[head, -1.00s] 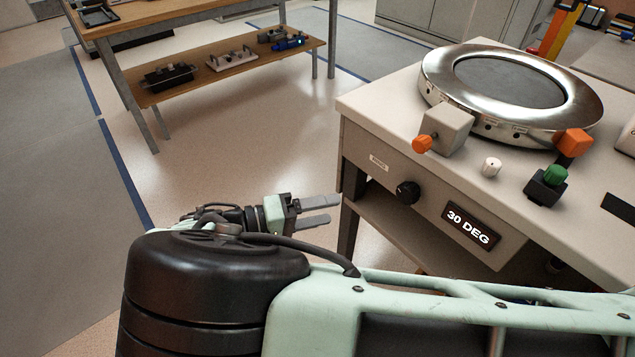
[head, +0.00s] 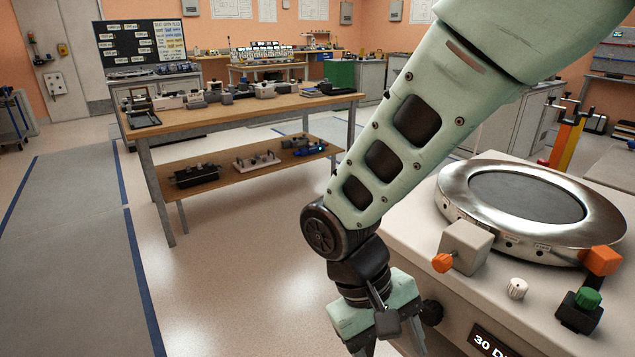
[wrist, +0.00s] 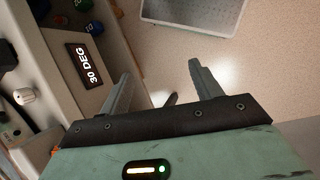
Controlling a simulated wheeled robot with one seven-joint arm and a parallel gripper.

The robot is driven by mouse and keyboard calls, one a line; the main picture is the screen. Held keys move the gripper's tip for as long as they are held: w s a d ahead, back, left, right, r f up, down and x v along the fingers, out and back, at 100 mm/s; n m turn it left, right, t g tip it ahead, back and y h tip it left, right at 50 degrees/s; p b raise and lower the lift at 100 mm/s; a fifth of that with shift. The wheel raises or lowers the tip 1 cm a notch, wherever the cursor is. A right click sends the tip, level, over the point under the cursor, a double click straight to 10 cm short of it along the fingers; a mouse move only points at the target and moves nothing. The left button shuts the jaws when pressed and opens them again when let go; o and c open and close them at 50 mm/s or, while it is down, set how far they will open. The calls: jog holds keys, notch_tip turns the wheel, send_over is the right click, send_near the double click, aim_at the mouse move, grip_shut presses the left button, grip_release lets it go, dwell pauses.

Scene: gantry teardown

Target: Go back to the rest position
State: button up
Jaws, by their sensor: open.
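My gripper (head: 388,345) hangs at the bottom centre of the head view, pointing down beside the front left of the grey machine cabinet. In the wrist view my gripper (wrist: 158,84) has its two fingers spread apart, with only floor showing between them. It is open and empty. My arm crosses the head view from the upper right down to the gripper and hides part of the cabinet's left side.
The cabinet (head: 410,232) carries a round metal table (head: 450,205), orange and green knobs, and a "30 DEG" label (wrist: 84,66). A wooden workbench (head: 225,112) with a loaded lower shelf stands behind left. The floor (head: 240,270) left of my arm is clear.

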jog(key=s+d+r+n+t+y, duration=0.3)
jog(key=s+d+r+y, duration=0.15)
jog(key=s+r, duration=0.25)
notch_tip(320, 180, up, 16)
jog(key=p, duration=1.5)
jog(key=shift+a+f, duration=0.15)
jog(key=shift+f, duration=0.1)
jog(key=shift+y, duration=0.25)
